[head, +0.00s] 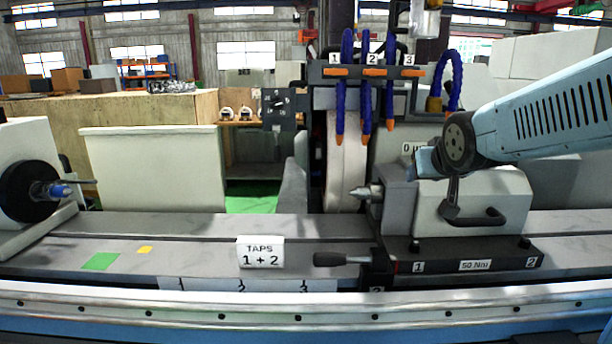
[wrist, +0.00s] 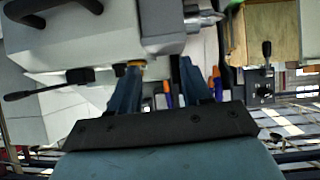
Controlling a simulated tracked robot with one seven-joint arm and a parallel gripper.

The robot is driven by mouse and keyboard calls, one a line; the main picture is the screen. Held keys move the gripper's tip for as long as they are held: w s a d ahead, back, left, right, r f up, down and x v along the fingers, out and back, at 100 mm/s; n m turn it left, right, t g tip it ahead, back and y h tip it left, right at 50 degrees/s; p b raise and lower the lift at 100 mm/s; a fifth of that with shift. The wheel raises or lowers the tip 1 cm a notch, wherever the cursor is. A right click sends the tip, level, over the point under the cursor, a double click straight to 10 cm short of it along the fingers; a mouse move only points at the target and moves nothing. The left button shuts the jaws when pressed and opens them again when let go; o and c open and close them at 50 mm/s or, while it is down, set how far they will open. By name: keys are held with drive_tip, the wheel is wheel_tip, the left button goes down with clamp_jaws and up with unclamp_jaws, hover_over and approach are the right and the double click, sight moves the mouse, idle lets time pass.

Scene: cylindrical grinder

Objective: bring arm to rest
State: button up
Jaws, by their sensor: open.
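My arm (head: 545,115) reaches in from the right in the head view. Its end hangs in front of the tailstock (head: 485,200), near the tailstock's upper left part. My gripper (head: 424,162) is small there and its fingers are hard to make out. In the wrist view my gripper (wrist: 160,72) shows two blue fingers spread apart, with nothing held between them. The tailstock (wrist: 90,42) fills the upper left of the wrist view, with its dark handle (wrist: 68,14) and its pointed centre (wrist: 204,20).
Blue coolant hoses (head: 366,90) with orange tips hang over the grinding wheel (head: 345,165). A dark lever (head: 340,259) juts left from the tailstock base. The workhead (head: 28,190) stands far left. A taps card (head: 261,252) stands on the bed, largely clear to its left.

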drive_tip(key=s+f+g, duration=0.2)
drive_tip(key=s+g, duration=0.1)
drive_tip(key=s, duration=0.5)
drive_tip(key=s+a+f+g, duration=0.1)
drive_tip(key=s+f+g, duration=0.1)
drive_tip(key=s, duration=0.7)
drive_tip(key=shift+g, duration=0.4)
